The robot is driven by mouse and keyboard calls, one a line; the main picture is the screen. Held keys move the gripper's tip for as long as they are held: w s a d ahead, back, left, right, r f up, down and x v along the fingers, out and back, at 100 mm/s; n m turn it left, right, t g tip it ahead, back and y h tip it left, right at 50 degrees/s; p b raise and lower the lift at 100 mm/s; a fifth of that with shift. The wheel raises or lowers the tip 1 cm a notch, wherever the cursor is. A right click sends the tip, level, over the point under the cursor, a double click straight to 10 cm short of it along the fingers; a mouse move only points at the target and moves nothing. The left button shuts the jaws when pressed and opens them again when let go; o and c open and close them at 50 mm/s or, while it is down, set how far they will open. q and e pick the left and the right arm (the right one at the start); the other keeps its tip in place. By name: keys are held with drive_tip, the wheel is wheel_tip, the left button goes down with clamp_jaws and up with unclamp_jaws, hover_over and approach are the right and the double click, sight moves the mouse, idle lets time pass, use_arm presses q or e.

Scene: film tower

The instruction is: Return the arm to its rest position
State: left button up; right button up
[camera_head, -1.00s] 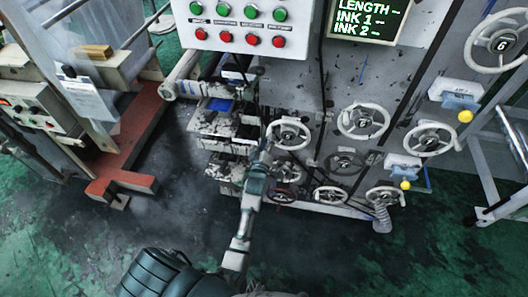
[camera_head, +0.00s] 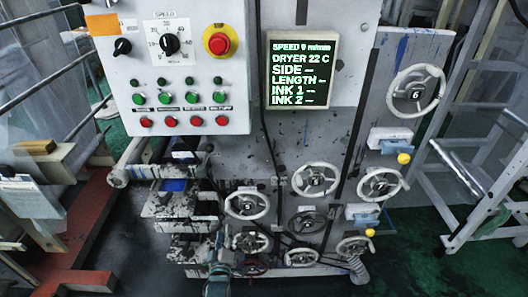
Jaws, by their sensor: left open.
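My left gripper (camera_head: 218,268) shows at the bottom edge of the head view, left of centre, in front of the machine's lower left part. It is open, and I see nothing held in it. Only its end and a teal part of my arm show; the rest is cut off by the frame. A white handwheel (camera_head: 247,204) is above it and another handwheel (camera_head: 250,241) is just to its right. I cannot tell whether the gripper touches the machine. My right gripper is not in view.
A white control panel (camera_head: 125,75) with buttons and a dial is at upper left, beside a screen (camera_head: 300,70) with green text. Several handwheels cover the machine's front. A metal ladder-like frame (camera_head: 465,190) stands at right. A red base (camera_head: 75,245) is at left.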

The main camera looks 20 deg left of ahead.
use_arm(q)
drive_tip(key=s+d+f+m+g+h, duration=0.1)
drive_tip(key=d+f+m+g+h, duration=0.15)
drive_tip(key=f, duration=0.65)
drive_tip(key=s+d+f+m+g+h, duration=0.15)
drive_tip(key=d+f, duration=0.25)
drive_tip(key=f, duration=0.5)
drive_tip(key=s+d+f+m+g+h, duration=0.1)
drive_tip(key=s+d+f+m+g, duration=0.1)
drive_tip(key=s+f, duration=0.5)
drive_tip(key=s+d+f+m+g, duration=0.2)
drive_tip(key=s+f+m, duration=0.1)
drive_tip(key=f, duration=0.8)
drive_tip(key=s+f+m+g, duration=0.3)
drive_tip(key=s+f+g, duration=0.1)
drive_tip(key=s+f, duration=1.1)
drive_tip(key=s+a+f+m+g, duration=0.1)
drive_tip(key=s+a+f+g, duration=0.1)
drive_tip(key=s, duration=0.9)
drive_tip(key=s+a+f+m+g, duration=0.2)
drive_tip(key=s+a, duration=0.2)
drive_tip(key=s, duration=0.7)
drive_tip(key=shift+s+f+m+g, duration=0.3)
drive_tip(key=shift+s, duration=0.1)
